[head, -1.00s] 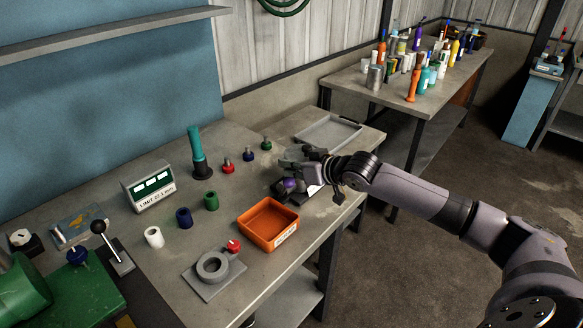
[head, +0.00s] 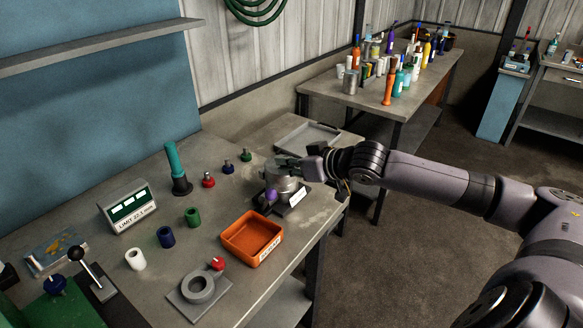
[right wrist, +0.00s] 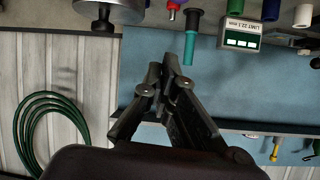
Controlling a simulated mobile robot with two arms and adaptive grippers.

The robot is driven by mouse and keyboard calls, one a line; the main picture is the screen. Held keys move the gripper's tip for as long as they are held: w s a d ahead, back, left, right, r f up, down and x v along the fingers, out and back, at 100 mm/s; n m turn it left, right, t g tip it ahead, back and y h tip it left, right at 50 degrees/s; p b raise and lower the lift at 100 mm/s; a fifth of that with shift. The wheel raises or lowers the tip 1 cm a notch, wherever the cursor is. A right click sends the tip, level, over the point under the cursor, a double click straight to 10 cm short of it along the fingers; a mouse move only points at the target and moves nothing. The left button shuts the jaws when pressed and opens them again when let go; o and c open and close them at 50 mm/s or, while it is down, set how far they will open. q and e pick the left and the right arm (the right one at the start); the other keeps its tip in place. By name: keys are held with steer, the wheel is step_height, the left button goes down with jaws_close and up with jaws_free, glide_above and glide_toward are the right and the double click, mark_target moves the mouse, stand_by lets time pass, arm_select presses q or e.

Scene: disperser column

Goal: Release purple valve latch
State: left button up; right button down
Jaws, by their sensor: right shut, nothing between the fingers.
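The valve stands near the right edge of the workbench in the head view. It has a grey metal cylinder (head: 281,178) on a dark base with a white label (head: 298,196). Its purple latch (head: 271,195) is on the near left side of the cylinder. My right gripper (head: 288,162) is shut and empty, just above and behind the cylinder; I cannot tell if it touches. My left gripper is out of view.
An orange tray (head: 228,243) lies in front of the valve. A grey tray (head: 306,136) lies behind it. Small red, blue and green knobs, a teal-handled tool (head: 174,160) and a gauge display (head: 128,205) stand to the left. A grey ring fixture (head: 186,306) is nearer.

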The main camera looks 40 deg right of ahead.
steer(key=shift+s+d+r, duration=0.1)
steer(key=shift+s+r, duration=0.35)
steer(key=shift+s, duration=0.15)
steer(key=shift+f, duration=0.1)
stand_by(0.3)
